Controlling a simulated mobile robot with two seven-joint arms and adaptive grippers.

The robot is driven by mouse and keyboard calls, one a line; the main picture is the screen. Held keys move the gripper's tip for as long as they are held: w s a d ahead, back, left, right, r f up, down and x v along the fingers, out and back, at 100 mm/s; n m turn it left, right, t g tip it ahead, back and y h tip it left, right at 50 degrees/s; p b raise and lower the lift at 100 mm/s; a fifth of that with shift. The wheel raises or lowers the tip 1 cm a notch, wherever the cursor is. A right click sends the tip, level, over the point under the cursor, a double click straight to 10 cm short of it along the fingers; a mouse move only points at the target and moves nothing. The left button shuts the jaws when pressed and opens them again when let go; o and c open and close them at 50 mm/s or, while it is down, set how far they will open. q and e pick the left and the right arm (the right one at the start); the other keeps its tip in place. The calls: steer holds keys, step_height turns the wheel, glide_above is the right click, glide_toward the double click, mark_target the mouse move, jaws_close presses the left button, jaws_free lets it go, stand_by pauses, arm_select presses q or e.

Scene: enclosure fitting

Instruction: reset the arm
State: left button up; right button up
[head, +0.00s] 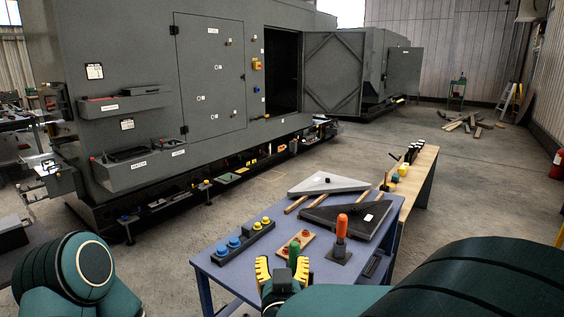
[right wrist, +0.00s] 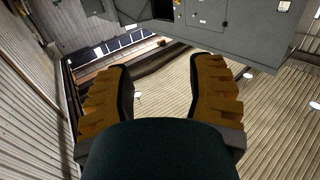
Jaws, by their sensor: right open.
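My right gripper (head: 282,272) shows at the bottom middle of the head view, in front of the near edge of the blue table. Its yellow fingers stand apart with nothing between them. In the right wrist view the two padded fingers (right wrist: 160,95) are wide apart and empty, with the ceiling and walls behind them. My right arm, dark green, fills the lower right of the head view. A green part of my left arm shows at the lower left; the left gripper is not in view.
The blue table (head: 225,277) holds a block with blue and yellow knobs (head: 240,238), an orange-handled tool (head: 341,235), a small brown board (head: 303,238) and two triangular plates (head: 328,185). A large grey enclosure (head: 140,60) with an open door (head: 333,75) stands behind.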

steer(key=s+d+f+g, duration=0.2)
steer(key=d+f+g, duration=0.2)
steer(key=f, duration=0.8)
steer(key=s+d+f+g, duration=0.1)
steer(key=d+f+g, duration=0.35)
steer(key=f, duration=0.85)
steer(key=s+d+f+m+g+y, duration=0.1)
steer(key=s+f+g+y, duration=0.2)
steer(key=s+f+g, duration=0.4)
steer(key=s+f, duration=0.5)
steer(key=s, duration=0.2)
steer(key=shift+s+d+m+g+y, duration=0.2)
steer(key=shift+m+g+y, duration=0.1)
steer(key=shift+g+y, duration=0.1)
steer(key=shift+r, duration=0.1)
steer(key=shift+c, duration=0.8)
steer(key=shift+d, duration=0.15)
